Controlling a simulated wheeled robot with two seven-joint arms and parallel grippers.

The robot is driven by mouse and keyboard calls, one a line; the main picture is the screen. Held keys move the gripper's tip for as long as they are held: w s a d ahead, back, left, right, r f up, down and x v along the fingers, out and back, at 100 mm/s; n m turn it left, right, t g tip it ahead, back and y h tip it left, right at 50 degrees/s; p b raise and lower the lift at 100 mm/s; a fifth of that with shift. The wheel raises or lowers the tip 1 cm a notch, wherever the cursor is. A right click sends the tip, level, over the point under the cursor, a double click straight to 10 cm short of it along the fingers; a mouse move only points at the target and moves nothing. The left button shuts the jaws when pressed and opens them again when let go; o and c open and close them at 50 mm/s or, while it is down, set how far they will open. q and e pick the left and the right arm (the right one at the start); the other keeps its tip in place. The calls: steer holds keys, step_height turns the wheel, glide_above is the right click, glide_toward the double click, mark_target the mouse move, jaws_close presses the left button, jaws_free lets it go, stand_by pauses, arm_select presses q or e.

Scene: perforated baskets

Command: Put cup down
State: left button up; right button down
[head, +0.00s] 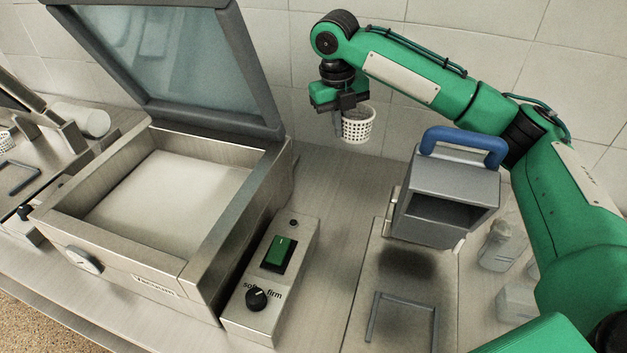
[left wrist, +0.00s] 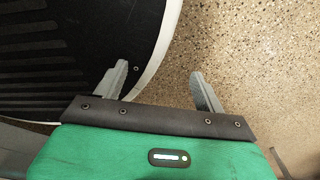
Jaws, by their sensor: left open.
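The cup is a small white perforated basket (head: 358,126) near the back wall in the head view. My right gripper (head: 345,112) points down at the cup's left rim and appears shut on it, with a finger along its left side. The cup looks upright; I cannot tell whether its bottom touches the counter. My left gripper (left wrist: 160,72) is open and empty in the left wrist view, over the speckled floor and a dark round-edged base.
A steel machine (head: 205,245) with its lid raised stands at left, beside a control box (head: 262,290) with a green switch. A grey box with a blue handle (head: 445,200) and clear bottles (head: 497,247) stand at right. The counter between (head: 335,205) is clear.

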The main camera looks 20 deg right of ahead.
steer(key=p, duration=0.1)
glide_above(338, 196)
steer(key=f, duration=1.4)
steer(key=shift+a+f, duration=0.3)
steer(key=shift+f, duration=0.05)
step_height(338, 196, down, 3)
steer(key=shift+f+p, duration=0.2)
steer(key=shift+p, duration=0.1)
arm_select(q)
steer(key=shift+s+a+r, duration=0.1)
steer(key=shift+s+r, duration=0.2)
steer(key=shift+s, duration=0.55)
arm_select(e)
steer(key=shift+f, duration=0.15)
steer(key=c, duration=1.6)
jaws_free()
steer(key=shift+f, duration=0.1)
arm_select(q)
steer(key=shift+s, duration=0.3)
steer(key=shift+s+f, duration=0.1)
steer(key=shift+s, duration=0.05)
steer(key=shift+w+a+f+b, duration=0.1)
steer(key=shift+w+f+b, duration=0.1)
steer(key=shift+w+b, duration=0.8)
arm_select(e)
step_height(338, 196, up, 12)
steer(key=a, duration=0.1)
steer(key=shift+a, duration=0.2)
